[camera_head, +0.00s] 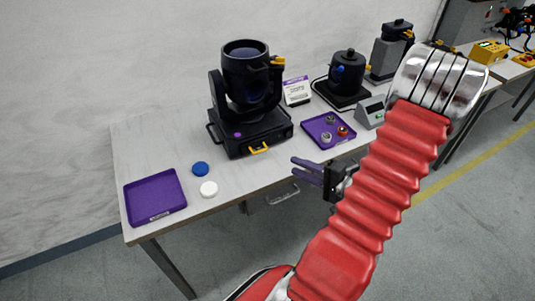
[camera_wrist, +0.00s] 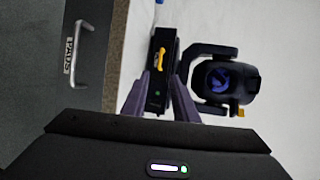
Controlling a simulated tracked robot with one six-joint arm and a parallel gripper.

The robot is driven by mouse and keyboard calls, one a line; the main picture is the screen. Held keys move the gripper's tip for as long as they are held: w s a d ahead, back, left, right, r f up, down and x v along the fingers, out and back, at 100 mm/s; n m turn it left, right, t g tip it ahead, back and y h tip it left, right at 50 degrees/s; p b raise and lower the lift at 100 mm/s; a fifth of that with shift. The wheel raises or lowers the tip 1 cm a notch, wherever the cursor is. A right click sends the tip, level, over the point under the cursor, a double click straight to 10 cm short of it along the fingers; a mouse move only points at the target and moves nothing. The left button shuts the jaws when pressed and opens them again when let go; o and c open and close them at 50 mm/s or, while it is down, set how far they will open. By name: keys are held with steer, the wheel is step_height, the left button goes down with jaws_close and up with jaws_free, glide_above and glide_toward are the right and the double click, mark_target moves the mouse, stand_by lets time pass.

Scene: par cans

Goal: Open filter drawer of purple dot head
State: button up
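The purple dot head (camera_head: 246,85) is a black moving-head lamp standing on the table, with a purple dot (camera_head: 237,135) on its base. A yellow handle (camera_head: 259,148) sits low on the front of the base; I take it as the filter drawer's handle. The drawer looks closed. In the wrist view the handle (camera_wrist: 160,58) lies beyond my fingertips, and the lamp (camera_wrist: 222,78) is to the right. My gripper (camera_head: 299,170) is open and empty, off the table's front edge, to the right of the handle and apart from it.
On the table (camera_head: 135,160) are a purple tray (camera_head: 155,214), blue cap (camera_head: 200,169), white cap (camera_head: 209,189), a second purple tray (camera_head: 319,141) with small parts, and a black pot-like device (camera_head: 347,72). A metal table-drawer handle (camera_wrist: 82,55) protrudes below the edge.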

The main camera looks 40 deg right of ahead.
steer(key=shift+w+a, duration=0.1)
steer(key=shift+x, duration=6.85)
steer(key=shift+c, duration=0.2)
jaws_close()
steer(key=shift+f, duration=0.15)
